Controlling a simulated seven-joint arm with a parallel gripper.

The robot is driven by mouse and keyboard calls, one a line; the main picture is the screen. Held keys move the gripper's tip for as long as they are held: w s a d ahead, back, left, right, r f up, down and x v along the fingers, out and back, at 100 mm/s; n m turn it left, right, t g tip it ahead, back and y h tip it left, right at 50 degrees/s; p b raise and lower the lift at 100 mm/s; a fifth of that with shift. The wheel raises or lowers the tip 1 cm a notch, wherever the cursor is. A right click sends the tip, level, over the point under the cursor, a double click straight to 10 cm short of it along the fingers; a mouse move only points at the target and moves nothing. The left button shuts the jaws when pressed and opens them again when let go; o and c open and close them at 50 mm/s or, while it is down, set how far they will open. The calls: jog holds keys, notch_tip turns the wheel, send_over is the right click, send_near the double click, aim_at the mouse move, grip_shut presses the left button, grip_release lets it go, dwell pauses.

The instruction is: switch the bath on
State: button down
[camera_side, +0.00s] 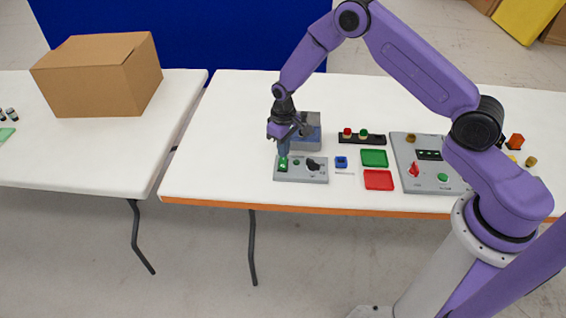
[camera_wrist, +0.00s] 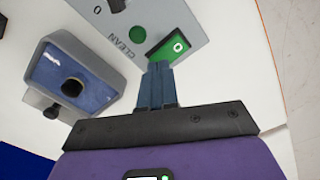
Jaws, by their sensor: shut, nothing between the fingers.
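The bath (camera_side: 306,127) is a grey box with a blue basin, standing behind a grey control panel (camera_side: 315,178). In the wrist view the bath (camera_wrist: 43,97) is at left, with a dark round object in its basin. The panel (camera_wrist: 90,35) carries a green rocker switch (camera_wrist: 165,46) marked with a white O, a small round green part (camera_wrist: 136,34), a black knob (camera_wrist: 117,5) and the word CLEAN. My gripper (camera_wrist: 158,66) is shut and empty, its fingertips at the rocker's near edge. In the side view my gripper (camera_side: 283,153) points down over the rocker (camera_side: 282,167). I cannot tell whether they touch.
Right of the panel are a small blue block (camera_side: 341,162), a green tray (camera_side: 374,158), a red tray (camera_side: 379,180) and a black rack (camera_side: 361,138). A larger grey panel (camera_side: 405,155) with a red part stands further right. The table's left part is clear.

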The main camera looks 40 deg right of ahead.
aim_at(283, 159)
jog(key=shift+f, duration=0.85)
dwell(0.5)
jog(key=shift+r, duration=3.5)
